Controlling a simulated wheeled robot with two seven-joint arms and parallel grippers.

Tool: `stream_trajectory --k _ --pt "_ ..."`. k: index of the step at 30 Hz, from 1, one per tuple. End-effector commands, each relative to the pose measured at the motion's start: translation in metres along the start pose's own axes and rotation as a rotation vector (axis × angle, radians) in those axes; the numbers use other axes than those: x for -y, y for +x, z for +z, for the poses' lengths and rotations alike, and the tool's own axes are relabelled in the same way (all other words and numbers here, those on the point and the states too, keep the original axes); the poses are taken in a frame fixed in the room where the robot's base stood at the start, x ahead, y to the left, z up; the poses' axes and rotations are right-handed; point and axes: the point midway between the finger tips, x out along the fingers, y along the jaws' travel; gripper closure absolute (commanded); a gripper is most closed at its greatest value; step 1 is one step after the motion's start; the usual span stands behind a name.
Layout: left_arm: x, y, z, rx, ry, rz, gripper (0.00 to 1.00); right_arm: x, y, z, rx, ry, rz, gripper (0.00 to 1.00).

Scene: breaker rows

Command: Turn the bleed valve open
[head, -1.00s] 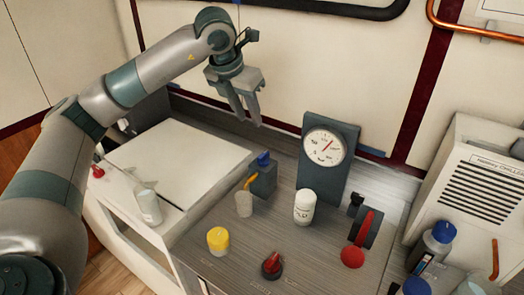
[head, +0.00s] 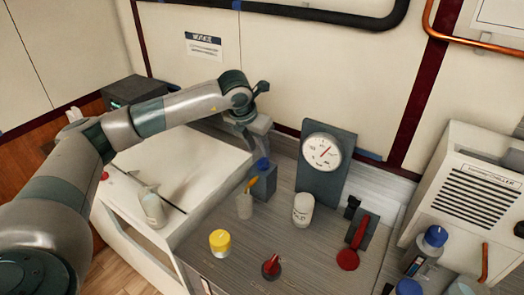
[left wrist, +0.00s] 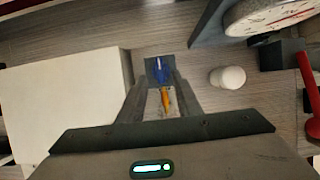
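A valve with a blue handle (head: 263,164), a grey body (head: 263,184) and an orange spout (head: 252,185) stands on the grey bench; I take it to be the bleed valve. A translucent cup (head: 244,206) stands below the spout. My left gripper (head: 262,150) is just above the valve, pointing down. In the left wrist view its fingers (left wrist: 163,92) are apart, with the blue handle (left wrist: 160,70) and the orange spout (left wrist: 166,98) showing between them. Whether a finger touches the handle is unclear. My right gripper is out of view.
A round gauge (head: 322,152) on a dark panel stands close right of the valve. A white canister (head: 303,209), yellow-topped jar (head: 220,242), red knob (head: 271,266) and red lever (head: 357,238) share the bench. A white box (head: 165,160) lies left.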

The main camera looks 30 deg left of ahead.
Motion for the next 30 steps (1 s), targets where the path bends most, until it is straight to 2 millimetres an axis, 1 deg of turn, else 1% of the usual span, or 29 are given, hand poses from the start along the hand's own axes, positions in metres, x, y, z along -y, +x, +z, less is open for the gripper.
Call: stream_trajectory --k 1,3,6,10,15,23,24,25,26,27,28,30 --pt "0.000 0.007 0.001 -0.005 -0.001 0.000 0.69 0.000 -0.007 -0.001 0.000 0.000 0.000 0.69" --pt "0.000 0.018 0.000 -0.004 -0.001 0.000 0.69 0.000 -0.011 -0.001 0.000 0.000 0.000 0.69" --pt "0.001 0.032 0.001 -0.003 -0.001 -0.001 0.69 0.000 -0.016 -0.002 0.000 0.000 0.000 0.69" --pt "0.000 0.046 0.001 -0.002 -0.002 0.000 0.69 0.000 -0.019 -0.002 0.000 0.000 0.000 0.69" --pt "0.000 0.054 0.000 -0.001 0.000 0.000 0.69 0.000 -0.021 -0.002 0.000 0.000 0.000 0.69" --pt "0.000 0.054 0.000 -0.001 0.000 0.000 0.69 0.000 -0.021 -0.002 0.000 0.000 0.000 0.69" --pt "0.000 0.054 0.000 -0.001 0.000 0.000 0.74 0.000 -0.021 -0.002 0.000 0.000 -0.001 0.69" --pt "0.000 0.054 0.000 -0.001 0.000 0.000 0.81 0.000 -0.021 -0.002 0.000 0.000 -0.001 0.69" --pt "0.000 0.054 0.000 -0.001 0.000 0.000 0.88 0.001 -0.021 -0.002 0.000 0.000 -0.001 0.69" --pt "0.000 0.054 0.000 0.000 0.000 0.000 0.97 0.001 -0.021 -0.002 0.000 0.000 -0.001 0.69" --pt "0.000 0.054 0.000 0.000 0.000 0.000 1.00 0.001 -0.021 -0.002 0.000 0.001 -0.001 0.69" --pt "0.000 0.054 0.000 0.000 0.000 0.000 1.00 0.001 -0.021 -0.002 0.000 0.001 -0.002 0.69"
